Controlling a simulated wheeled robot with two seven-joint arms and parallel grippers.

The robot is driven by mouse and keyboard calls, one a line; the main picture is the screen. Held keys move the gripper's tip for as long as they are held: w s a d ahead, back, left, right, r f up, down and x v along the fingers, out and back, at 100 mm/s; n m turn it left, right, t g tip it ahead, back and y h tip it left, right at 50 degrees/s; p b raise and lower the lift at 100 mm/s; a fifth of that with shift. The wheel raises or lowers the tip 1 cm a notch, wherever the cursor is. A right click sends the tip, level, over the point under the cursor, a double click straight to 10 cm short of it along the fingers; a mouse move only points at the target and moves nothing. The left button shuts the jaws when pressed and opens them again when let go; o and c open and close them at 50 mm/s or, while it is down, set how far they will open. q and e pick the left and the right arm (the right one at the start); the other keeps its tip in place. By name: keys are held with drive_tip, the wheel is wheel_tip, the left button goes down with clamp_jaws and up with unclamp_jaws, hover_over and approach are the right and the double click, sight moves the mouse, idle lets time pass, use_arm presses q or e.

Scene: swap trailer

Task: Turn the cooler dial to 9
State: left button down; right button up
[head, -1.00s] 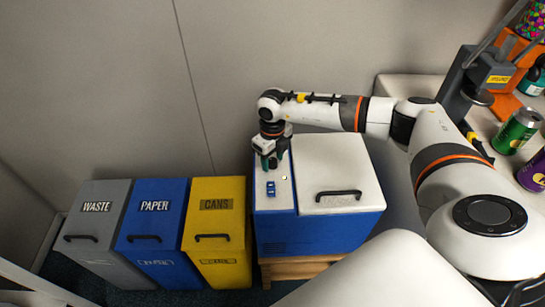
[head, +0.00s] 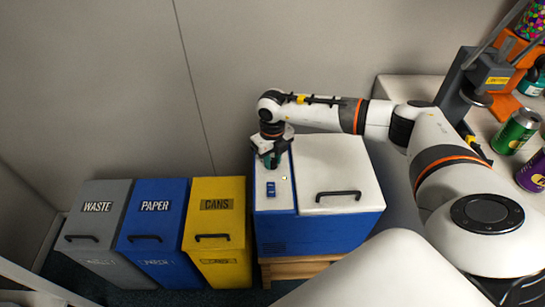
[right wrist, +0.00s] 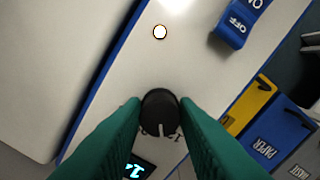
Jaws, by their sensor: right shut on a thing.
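The cooler (head: 320,235) is a blue box with a white top, and its left part is a narrow control panel. The black round dial (right wrist: 160,108) sits on that panel in the right wrist view, with a pale pointer mark near its lower edge. My right gripper (head: 271,163) points down over the back of the panel. Its two green fingers are shut on the dial, one on each side. In the head view the gripper hides the dial. A small dark display (right wrist: 133,168) with cyan digits is partly cut off and hard to read. My left gripper is out of view.
A blue ON/OFF switch (head: 271,188) and a small white round light (right wrist: 160,32) are on the panel. The cooler lid (head: 335,165) is closed. Grey, blue and yellow (head: 217,225) bins stand to the left. Cans (head: 515,131) stand on a counter at right.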

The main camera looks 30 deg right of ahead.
sight(273, 160)
drive_tip(key=m+p, duration=0.1)
drive_tip(key=m, duration=0.2)
drive_tip(key=shift+r+m, duration=0.1)
drive_tip(key=shift+m, duration=0.2)
drive_tip(key=shift+m+p, duration=0.5)
drive_tip(key=shift+m, duration=1.5)
drive_tip(key=o, duration=1)
wheel_tip(273, 160, up, 12)
drive_tip(key=shift+b, duration=0.4)
